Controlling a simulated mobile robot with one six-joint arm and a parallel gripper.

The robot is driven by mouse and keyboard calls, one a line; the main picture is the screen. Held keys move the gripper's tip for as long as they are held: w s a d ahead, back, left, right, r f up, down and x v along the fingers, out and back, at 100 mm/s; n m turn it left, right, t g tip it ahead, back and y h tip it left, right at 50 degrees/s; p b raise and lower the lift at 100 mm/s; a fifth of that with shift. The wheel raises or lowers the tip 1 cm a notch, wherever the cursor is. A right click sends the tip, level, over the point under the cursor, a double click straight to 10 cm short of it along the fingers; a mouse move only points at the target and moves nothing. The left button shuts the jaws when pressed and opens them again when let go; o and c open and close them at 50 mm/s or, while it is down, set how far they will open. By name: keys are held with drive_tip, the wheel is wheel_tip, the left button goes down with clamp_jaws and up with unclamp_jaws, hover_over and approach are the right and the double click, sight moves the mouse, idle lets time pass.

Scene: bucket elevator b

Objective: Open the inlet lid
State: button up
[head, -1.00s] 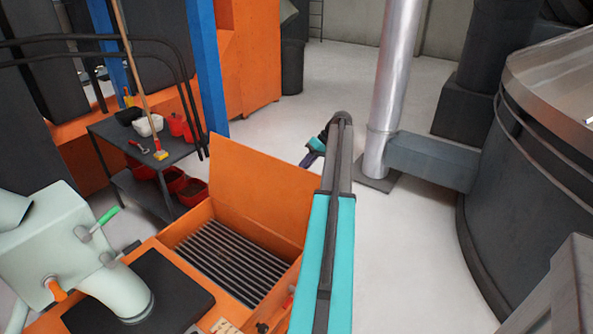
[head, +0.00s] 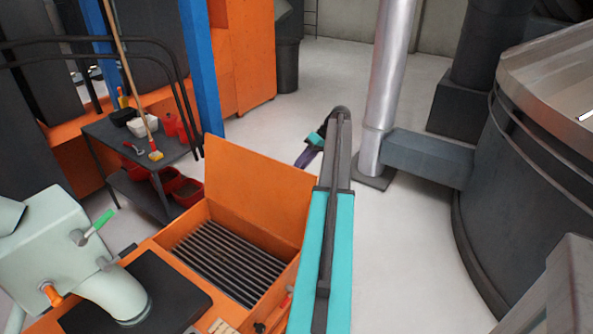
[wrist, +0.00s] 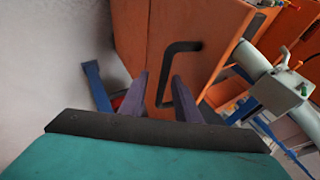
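The inlet lid (head: 258,185) is an orange panel standing raised at the back of the orange inlet box, and the dark bar grate (head: 228,262) below it is uncovered. In the wrist view an orange panel (wrist: 144,30) carries a black bent handle (wrist: 181,46). My gripper (wrist: 160,75) has its two purple fingers spread apart, with part of the handle showing between the tips. I cannot tell whether they touch it. In the head view my gripper (head: 304,159) is small, behind the lid's right part, and partly hidden.
A dark shelf (head: 108,135) with red tubs stands left of the lid. A silver pipe (head: 387,85) and a large dark tank (head: 530,190) stand to the right. A pale green machine (head: 50,245) is at the front left.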

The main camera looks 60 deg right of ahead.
drive_tip(key=p+v, duration=0.4)
drive_tip(key=v, duration=0.7)
drive_tip(key=shift+d, duration=0.1)
drive_tip(key=shift+r, duration=0.1)
